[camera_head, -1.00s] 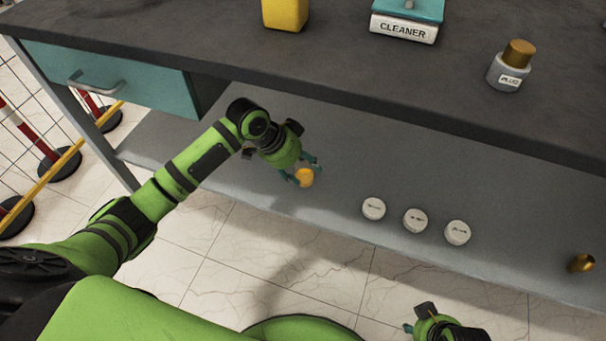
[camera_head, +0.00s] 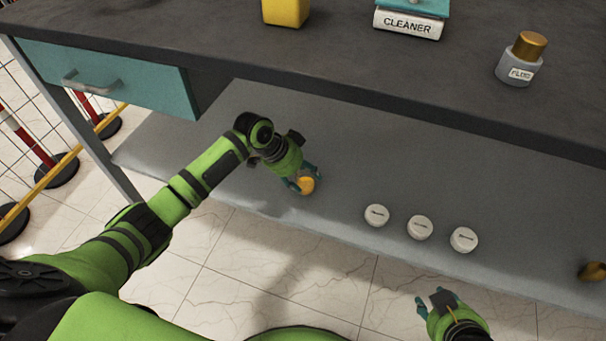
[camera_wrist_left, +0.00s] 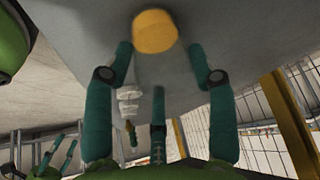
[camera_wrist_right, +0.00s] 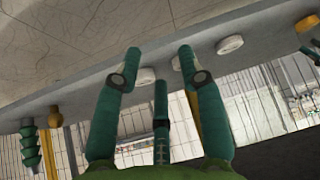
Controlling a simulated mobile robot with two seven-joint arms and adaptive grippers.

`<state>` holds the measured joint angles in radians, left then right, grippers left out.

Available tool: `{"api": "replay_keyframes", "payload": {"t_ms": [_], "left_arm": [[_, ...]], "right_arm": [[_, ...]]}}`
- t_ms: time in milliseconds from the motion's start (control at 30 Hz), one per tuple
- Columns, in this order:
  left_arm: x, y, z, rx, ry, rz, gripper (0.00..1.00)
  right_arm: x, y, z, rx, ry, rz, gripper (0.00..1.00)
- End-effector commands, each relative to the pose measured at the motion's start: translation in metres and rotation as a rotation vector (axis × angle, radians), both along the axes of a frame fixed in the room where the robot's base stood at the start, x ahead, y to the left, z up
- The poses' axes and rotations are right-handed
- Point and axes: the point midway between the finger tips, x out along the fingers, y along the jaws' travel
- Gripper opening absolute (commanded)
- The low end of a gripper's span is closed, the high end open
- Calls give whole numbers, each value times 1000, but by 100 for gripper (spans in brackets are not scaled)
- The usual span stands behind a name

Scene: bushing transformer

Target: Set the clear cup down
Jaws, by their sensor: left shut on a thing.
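My left gripper (camera_head: 303,178) is shut on a round thing with a yellow-orange face (camera_head: 306,186), over the left part of the grey lower shelf (camera_head: 340,175). In the left wrist view the same face (camera_wrist_left: 155,32) shows between the fingertips. No clear wall of a cup can be made out. Whether the thing touches the shelf cannot be told. My right gripper (camera_head: 437,303) is in front of the shelf's front edge; in the right wrist view its fingers (camera_wrist_right: 159,52) are apart, with nothing between them.
Three white discs (camera_head: 420,227) lie in a row on the shelf, right of my left gripper. A brass-coloured thing (camera_head: 593,271) is at the far right. Above, the dark worktop (camera_head: 330,75) carries a yellow container (camera_head: 286,10), a CLEANER box (camera_head: 408,24) and a gold-capped bottle (camera_head: 519,66).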

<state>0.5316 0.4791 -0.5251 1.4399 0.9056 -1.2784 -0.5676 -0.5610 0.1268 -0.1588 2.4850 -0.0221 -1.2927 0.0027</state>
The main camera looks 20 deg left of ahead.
Motion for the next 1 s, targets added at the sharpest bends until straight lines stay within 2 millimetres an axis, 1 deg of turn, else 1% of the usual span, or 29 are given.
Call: {"api": "replay_keyframes", "payload": {"t_ms": [167,200,233,600,700,867,933,1000], "left_arm": [[0,0,-2,-1,1,0,25],[0,0,-1,0,0,0,69],[0,0,-1,0,0,0,81],[0,0,0,0,0,0,81],[-1,1,2,1,1,1,81],[-3,3,10,1,1,1,81],[-5,7,13,2,2,1,81],[-18,26,12,5,5,3,81]], "right_arm": [[1,0,0,0,-3,1,40],[1,0,1,0,-5,1,40],[1,0,0,0,-5,1,40],[1,0,0,0,-3,1,40],[-2,-1,-1,-3,16,-1,40],[-28,-10,-12,-24,151,-19,40],[-43,-15,-17,-36,224,-28,40],[-53,-19,-25,-46,286,-34,40]]}}
